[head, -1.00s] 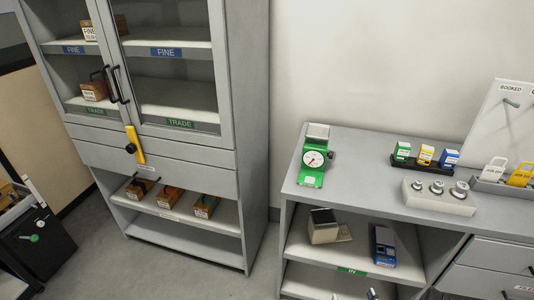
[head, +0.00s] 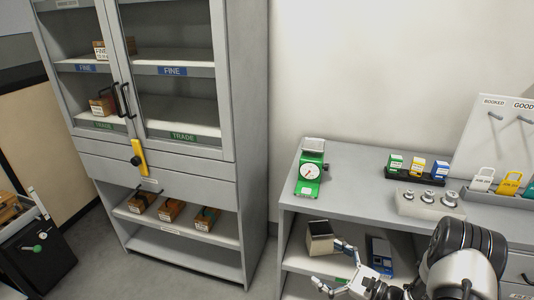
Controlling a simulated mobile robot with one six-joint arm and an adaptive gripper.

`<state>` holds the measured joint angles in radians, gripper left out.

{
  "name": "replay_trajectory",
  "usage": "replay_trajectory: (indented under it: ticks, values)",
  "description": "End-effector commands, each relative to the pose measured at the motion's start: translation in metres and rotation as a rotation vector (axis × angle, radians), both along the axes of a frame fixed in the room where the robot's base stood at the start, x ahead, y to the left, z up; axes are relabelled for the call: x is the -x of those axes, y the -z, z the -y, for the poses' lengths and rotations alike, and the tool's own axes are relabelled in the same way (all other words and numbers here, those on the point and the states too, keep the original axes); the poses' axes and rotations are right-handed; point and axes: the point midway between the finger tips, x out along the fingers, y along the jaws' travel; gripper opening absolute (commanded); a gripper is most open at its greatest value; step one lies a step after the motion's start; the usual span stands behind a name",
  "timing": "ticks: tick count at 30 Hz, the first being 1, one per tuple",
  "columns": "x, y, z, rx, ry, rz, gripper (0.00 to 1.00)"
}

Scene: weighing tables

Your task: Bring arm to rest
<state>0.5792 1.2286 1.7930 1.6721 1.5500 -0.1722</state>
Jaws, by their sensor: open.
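My gripper (head: 333,268) shows at the lower right of the head view, in front of the grey counter's open shelves. Its two fingers are spread apart and nothing is between them. My arm comes in from the lower right corner and hides part of the counter's drawers and the lower shelf. Behind the fingers, a beige box-shaped device (head: 320,238) and a blue device (head: 379,255) stand on the upper shelf. I cannot tell the exact gap between the gripper and the shelf.
On the grey counter (head: 350,170) stand a green dial scale (head: 311,172), a rack of small coloured boxes (head: 417,168) and a weight block (head: 428,205). A padlock rack (head: 497,190) is at the right. A tall cabinet (head: 245,100) with shut glass doors stands left. The floor between is clear.

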Motion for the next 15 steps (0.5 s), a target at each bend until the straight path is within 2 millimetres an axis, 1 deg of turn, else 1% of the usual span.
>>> replay_trajectory:
  ticks: [1,3,5,6,8,9,11,12,14,15]
  values:
    - [0.003,-0.029,-0.017,0.054,-0.085,0.024,1.00]
    - [0.014,-0.058,-0.038,0.126,-0.197,0.047,1.00]
    - [0.026,-0.081,-0.055,0.192,-0.289,0.066,1.00]
    - [0.036,-0.096,-0.066,0.238,-0.350,0.081,1.00]
    - [0.052,-0.115,-0.080,0.313,-0.436,0.104,1.00]
    - [0.064,-0.127,-0.089,0.365,-0.493,0.118,1.00]
    - [0.082,-0.143,-0.100,0.444,-0.572,0.143,1.00]
    - [0.095,-0.153,-0.106,0.499,-0.626,0.160,1.00]
    - [0.115,-0.166,-0.113,0.585,-0.699,0.188,1.00]
    - [0.128,-0.173,-0.116,0.646,-0.746,0.208,1.00]
